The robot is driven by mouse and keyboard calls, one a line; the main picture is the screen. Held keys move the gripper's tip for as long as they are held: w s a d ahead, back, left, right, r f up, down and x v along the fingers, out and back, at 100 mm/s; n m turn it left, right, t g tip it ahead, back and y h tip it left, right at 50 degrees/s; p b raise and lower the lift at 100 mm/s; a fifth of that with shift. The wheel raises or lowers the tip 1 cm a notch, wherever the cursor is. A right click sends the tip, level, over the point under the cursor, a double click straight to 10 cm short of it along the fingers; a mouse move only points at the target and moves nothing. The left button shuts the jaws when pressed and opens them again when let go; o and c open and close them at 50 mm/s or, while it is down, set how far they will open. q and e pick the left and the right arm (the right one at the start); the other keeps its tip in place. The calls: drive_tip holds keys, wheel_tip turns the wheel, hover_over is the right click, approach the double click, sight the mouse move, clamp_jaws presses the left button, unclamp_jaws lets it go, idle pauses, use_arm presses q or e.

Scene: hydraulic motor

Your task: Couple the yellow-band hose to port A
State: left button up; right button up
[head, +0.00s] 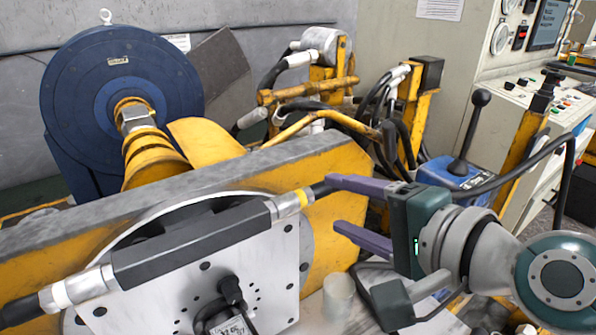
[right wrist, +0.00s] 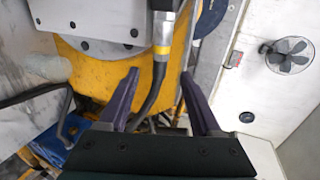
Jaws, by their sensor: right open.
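The yellow-band hose is black, with a silver fitting and a yellow band (head: 303,197). Its fitting (head: 287,205) meets the right end of a dark grey block (head: 192,245) on the silver motor plate; I cannot tell whether it is locked. No port A label is readable. My right gripper (head: 333,205) has purple fingers, open, just right of the band. In the right wrist view, the hose (right wrist: 153,95) runs down between the open fingers (right wrist: 159,74), below the yellow band (right wrist: 162,50). My left gripper is not in view.
A white-banded hose fitting (head: 75,288) is at the block's left end. A yellow beam (head: 335,195) stands behind the plate, and a blue drum (head: 118,85) behind that. A black-knobbed lever (head: 470,125) and a control cabinet (head: 540,115) stand at right.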

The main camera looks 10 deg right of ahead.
sight(316, 196)
drive_tip(key=b+x, duration=0.2)
drive_tip(key=x, duration=0.3)
drive_tip(key=shift+w+a+f+b, duration=0.15)
drive_tip(key=shift+w+b, duration=0.05)
drive_tip(key=shift+b, duration=0.1)
drive_tip(key=shift+b+x, duration=0.3)
drive_tip(key=shift+x, duration=0.5)
clamp_jaws()
idle(1.3)
